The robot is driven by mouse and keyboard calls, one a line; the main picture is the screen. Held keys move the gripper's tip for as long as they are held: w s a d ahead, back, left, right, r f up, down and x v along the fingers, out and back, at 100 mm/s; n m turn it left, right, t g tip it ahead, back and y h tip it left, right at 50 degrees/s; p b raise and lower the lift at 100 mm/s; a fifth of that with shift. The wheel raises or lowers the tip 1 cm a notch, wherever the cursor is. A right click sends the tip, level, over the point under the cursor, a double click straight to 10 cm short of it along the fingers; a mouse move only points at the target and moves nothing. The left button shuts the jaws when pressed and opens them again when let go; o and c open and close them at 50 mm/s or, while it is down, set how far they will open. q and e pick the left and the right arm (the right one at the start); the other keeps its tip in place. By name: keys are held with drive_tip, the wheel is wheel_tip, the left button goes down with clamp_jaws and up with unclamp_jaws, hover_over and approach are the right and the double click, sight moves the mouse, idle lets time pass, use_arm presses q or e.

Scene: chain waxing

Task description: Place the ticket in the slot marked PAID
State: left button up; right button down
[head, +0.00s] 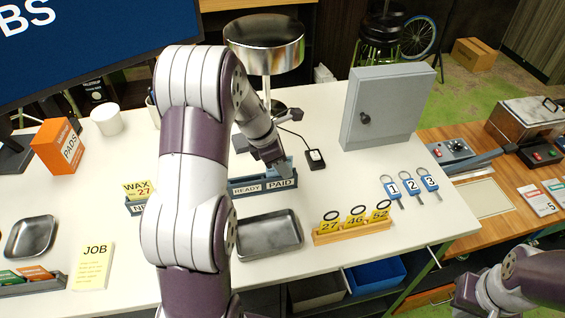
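A yellow ticket reading WAX 27 (138,189) stands upright at the left end of a dark rack (247,188), above a label starting "NE". The rack's right part is labelled READY and PAID, and my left arm hides its middle. My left gripper (279,163) points down at the PAID slot, at or just above its opening. A small blue-grey piece shows at its fingertips; I cannot tell whether it is a finger or something held. My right gripper (468,293) is at the bottom right, away from the rack; its fingers are unclear.
A metal tray (270,234) lies in front of the rack. A wooden holder (352,232) carries yellow tags 27, 46 and 52. Blue numbered key tags (409,187) lie right.

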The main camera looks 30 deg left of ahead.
use_arm(q)
drive_tip(key=shift+r, duration=0.2)
drive_tip(key=shift+a+r, duration=0.2)
drive_tip(key=shift+r, duration=0.15)
drive_tip(key=b+v, duration=0.2)
drive_tip(key=v, duration=0.4)
drive_tip(key=shift+s+r, duration=0.2)
drive_tip(key=p+v, duration=0.3)
drive_tip(key=v, duration=0.1)
drive_tip(key=shift+d+r, duration=0.1)
drive_tip(key=shift+r, duration=0.2)
drive_tip(key=s+d+f+m+y, duration=0.1)
drive_tip(key=s+d+m, duration=0.3)
drive_tip(key=m, duration=0.4)
drive_tip(key=s+d+f+m+g+y, duration=0.1)
drive_tip(key=s+d+f+m, duration=0.3)
drive_tip(key=m, duration=0.5)
drive_tip(key=s+d+f+m+y, duration=0.1)
drive_tip(key=s+d+f+m, duration=0.2)
drive_tip(key=s+m, duration=0.4)
drive_tip(key=shift+d+m, duration=0.65)
drive_tip(key=shift+m, duration=0.55)
